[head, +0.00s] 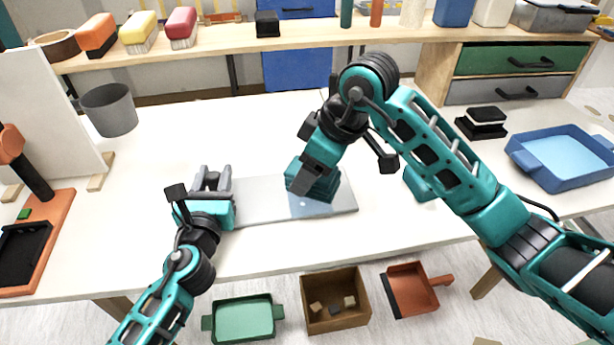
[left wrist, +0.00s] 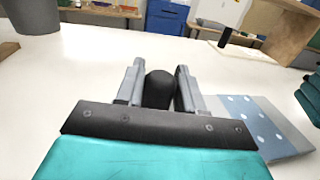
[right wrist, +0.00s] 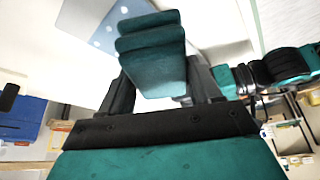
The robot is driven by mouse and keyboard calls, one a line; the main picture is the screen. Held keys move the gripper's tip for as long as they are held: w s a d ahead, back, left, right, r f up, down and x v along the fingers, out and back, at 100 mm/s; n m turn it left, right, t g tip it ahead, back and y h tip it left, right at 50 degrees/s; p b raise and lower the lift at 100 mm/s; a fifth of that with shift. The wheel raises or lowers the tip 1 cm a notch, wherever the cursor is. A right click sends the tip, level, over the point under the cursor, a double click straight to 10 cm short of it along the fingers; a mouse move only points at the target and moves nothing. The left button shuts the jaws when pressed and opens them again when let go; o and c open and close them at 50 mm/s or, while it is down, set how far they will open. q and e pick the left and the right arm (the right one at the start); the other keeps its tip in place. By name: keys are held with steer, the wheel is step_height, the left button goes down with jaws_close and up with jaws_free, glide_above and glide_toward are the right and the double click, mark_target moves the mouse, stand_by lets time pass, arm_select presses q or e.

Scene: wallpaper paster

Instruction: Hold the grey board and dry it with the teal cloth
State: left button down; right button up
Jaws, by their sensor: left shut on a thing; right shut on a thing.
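The grey board (head: 262,193) lies along the front of the white table. A bluish patch with pale drops (head: 310,208) shows on its right part, also in the left wrist view (left wrist: 258,118). My left gripper (head: 211,180) is at the board's left end, shut on a dark rounded piece (left wrist: 160,88) that looks like the board's handle. My right gripper (head: 312,176) is shut on the folded teal cloth (head: 324,190), which also hangs between its fingers in the right wrist view (right wrist: 152,58). The cloth is over the bluish patch and hides part of it; I cannot tell whether it touches.
A grey bucket (head: 109,110) stands at the left. A blue tray (head: 562,158) and a black block (head: 483,122) are at the right. Bins, one green (head: 243,318), one brown (head: 335,300), sit below the front edge. The table behind the board is clear.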

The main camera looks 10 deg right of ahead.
arm_select(q)
steer(key=shift+f, duration=0.35)
arm_select(e)
steer(key=shift+d+f, duration=0.1)
steer(key=shift+f, duration=0.2)
arm_select(q)
steer(key=shift+s, duration=0.1)
arm_select(e)
steer(key=f, duration=0.7)
steer(key=shift+w+f, duration=0.1)
steer(key=shift+w, duration=0.25)
steer(key=w, duration=1.1)
steer(key=shift+w+f, duration=0.2)
steer(key=s, duration=0.2)
steer(key=shift+s, duration=0.3)
arm_select(q)
steer(key=shift+r, duration=0.1)
arm_select(e)
steer(key=s, duration=0.9)
steer(key=shift+s+r, duration=0.3)
steer(key=shift+r, duration=0.05)
step_height(320, 180, up, 7)
steer(key=shift+r, duration=0.35)
steer(key=o, duration=0.6)
steer(key=c, duration=0.6)
